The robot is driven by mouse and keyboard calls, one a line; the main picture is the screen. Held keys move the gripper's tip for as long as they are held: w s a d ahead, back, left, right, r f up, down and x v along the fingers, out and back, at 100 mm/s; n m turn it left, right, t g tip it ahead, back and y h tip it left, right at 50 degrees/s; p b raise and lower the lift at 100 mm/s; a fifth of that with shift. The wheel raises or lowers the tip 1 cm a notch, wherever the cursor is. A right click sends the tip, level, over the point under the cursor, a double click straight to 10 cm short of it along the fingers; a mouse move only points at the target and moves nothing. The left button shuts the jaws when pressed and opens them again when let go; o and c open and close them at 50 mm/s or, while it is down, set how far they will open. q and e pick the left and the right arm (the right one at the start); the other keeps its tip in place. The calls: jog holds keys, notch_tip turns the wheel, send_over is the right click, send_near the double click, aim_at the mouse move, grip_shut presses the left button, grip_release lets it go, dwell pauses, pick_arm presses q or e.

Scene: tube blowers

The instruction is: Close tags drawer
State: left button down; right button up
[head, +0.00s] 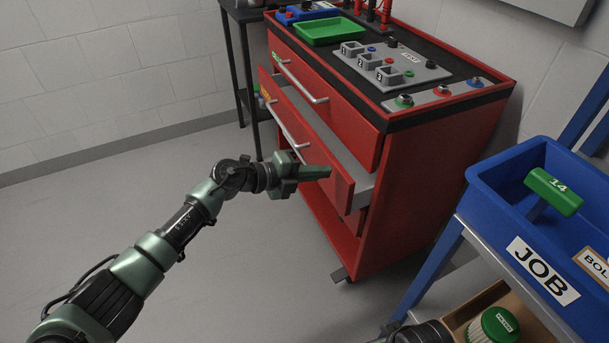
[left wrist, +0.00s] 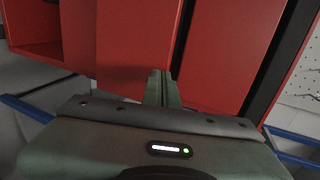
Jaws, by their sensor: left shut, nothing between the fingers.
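The red cabinet (head: 440,170) has an upper drawer (head: 330,115) that sits shut. Below it, a drawer (head: 335,185) is pulled partly out, and its pale inner side shows behind the red front. A small yellowish label on its front is too small to read. My left gripper (head: 326,172) is shut and empty, with its fingertips close to the right part of this drawer front. In the left wrist view, the closed fingers (left wrist: 163,88) point at red panels (left wrist: 138,40); contact cannot be told. My right gripper is not in view.
A blue JOB bin (head: 500,205) on a stand is at the right, holding a green-topped tool (head: 553,192). A cardboard box (head: 465,312) sits below it. The cabinet top carries a green tray (head: 330,31) and a grey fixture. The floor at left is clear.

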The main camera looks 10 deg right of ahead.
aim_at(336, 168)
pick_arm(q)
jog(key=shift+w+d, duration=0.25)
jog(key=shift+d, duration=0.5)
jog(key=shift+w+d, duration=0.2)
jog(key=shift+d, duration=0.55)
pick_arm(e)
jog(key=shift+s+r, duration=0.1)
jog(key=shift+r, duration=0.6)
pick_arm(q)
jog(key=shift+a, duration=0.1)
